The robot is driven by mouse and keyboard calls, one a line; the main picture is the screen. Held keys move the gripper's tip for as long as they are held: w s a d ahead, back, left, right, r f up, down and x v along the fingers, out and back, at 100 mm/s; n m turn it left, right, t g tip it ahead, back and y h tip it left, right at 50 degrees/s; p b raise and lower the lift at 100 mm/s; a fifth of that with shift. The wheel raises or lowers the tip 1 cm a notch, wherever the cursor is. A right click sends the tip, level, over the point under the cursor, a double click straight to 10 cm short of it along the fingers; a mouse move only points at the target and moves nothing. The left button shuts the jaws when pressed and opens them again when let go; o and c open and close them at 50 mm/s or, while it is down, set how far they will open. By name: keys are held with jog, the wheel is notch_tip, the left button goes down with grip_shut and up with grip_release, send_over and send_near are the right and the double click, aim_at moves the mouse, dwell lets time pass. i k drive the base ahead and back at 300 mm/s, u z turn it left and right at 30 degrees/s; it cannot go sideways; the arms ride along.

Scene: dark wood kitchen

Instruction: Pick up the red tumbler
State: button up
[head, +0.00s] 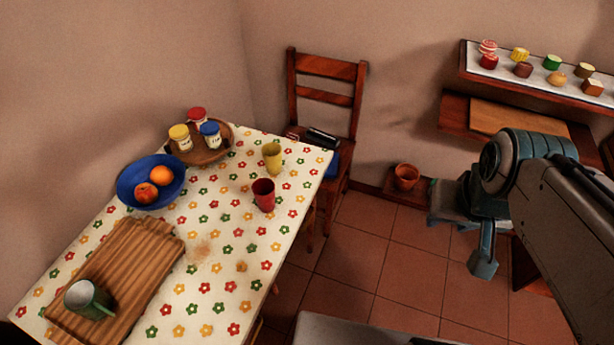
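The red tumbler (263,196) stands upright on the table with the flowered cloth (217,287), near the table's right edge. A yellow tumbler (272,158) stands just behind it. My gripper (483,268) is at the right of the head view, over the tiled floor and well away from the table. It points downward. I see no object in it. Its fingers are small and seen from an angle, so I cannot tell whether they are open or shut.
On the table are a blue bowl (130,190) with fruit, a round wooden tray (225,142) with jars, and a wooden board (150,250) with a green mug (90,299). A chair (328,68) stands behind. A plant pot (406,177) and shelves (480,76) are at right.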

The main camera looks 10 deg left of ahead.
aim_at(263, 189)
jog(key=z, duration=0.1)
jog(key=k, duration=0.9)
jog(key=u, duration=1)
jog(key=i, duration=1)
jog(key=z, duration=1.6)
jog(key=i, duration=1.55)
jog(key=u, duration=0.65)
